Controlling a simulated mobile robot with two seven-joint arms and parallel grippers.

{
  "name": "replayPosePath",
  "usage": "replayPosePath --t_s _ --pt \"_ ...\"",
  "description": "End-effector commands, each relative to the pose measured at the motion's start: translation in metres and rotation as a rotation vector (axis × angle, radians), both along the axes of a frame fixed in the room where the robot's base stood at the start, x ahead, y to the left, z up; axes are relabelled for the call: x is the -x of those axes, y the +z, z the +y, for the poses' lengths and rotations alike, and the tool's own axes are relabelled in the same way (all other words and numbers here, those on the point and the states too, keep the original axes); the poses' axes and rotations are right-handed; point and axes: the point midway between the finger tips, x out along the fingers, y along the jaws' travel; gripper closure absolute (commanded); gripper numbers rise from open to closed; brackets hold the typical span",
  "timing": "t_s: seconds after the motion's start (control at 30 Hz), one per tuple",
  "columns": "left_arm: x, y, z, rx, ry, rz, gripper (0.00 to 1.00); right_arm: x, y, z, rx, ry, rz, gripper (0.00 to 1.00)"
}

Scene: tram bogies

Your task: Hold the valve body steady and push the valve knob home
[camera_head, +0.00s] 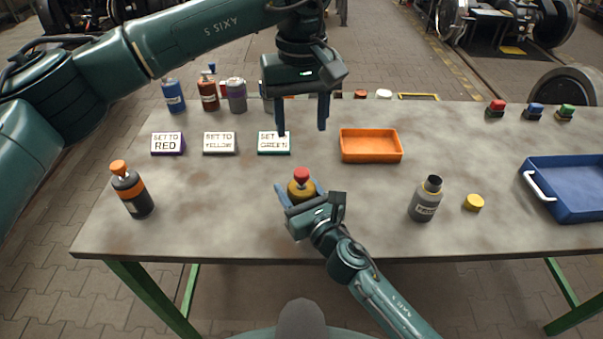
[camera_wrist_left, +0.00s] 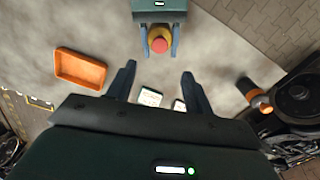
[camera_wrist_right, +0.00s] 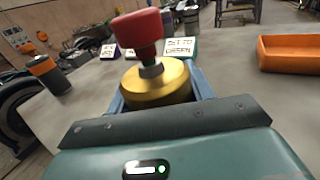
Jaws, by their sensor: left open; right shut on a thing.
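The valve body (camera_head: 300,190) is a round brass-yellow piece near the front middle of the table. The red valve knob (camera_head: 302,174) sits upright on top of it; in the right wrist view the knob (camera_wrist_right: 137,30) stands on a grey stem, with a gap above the brass body (camera_wrist_right: 157,82). My right gripper (camera_head: 297,193) is shut on the valve body from the front. My left gripper (camera_head: 303,128) is open and empty, pointing down above the table behind the valve. The left wrist view shows the knob (camera_wrist_left: 159,45) beyond its open fingers (camera_wrist_left: 157,80).
An orange tray (camera_head: 371,147) lies right of my left gripper. Sign blocks, including the green one (camera_head: 274,143), stand at left. A black-orange bottle (camera_head: 131,190), a grey bottle (camera_head: 426,199), a yellow cap (camera_head: 473,202) and a blue crate (camera_head: 568,188) stand around.

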Motion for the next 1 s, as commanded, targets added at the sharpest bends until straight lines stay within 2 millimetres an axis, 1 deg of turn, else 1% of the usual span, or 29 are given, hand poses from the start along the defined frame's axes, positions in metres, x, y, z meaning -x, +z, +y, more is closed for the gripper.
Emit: replayPosePath --t_s 0.03,0.13,0.4,0.43,0.5,0.73,1.0 --pt "-0.0002 0.0061 -0.0004 0.0 0.0 -0.002 0.48 0.0001 -0.0003 0.0 0.0 0.0 0.0 0.74" --pt "0.0 0.0124 -0.0003 0.001 -0.001 -0.001 0.48 0.0001 -0.0002 0.0 0.0 0.0 0.0 0.74" --pt "0.0003 0.0143 -0.0001 0.0 -0.001 0.0 0.48 0.0001 -0.0002 0.0 0.0 0.0 0.0 0.74" --pt "0.0002 0.0143 -0.0001 0.0 -0.001 0.0 0.48 0.0001 -0.0002 0.0 0.0 0.0 0.0 0.47" --pt "0.0002 0.0142 -0.0001 0.0 -0.001 0.0 0.48 0.0001 -0.0002 0.0 0.0 0.0 0.0 0.42" --pt "0.0001 0.014 0.0 0.001 0.0 0.0 0.48 0.0001 -0.0001 0.0 0.0 0.0 0.0 0.23" --pt "0.0001 0.0139 0.0001 0.0 0.0 0.0 0.48 0.0017 -0.0005 -0.0011 0.0 0.0 0.001 0.23"
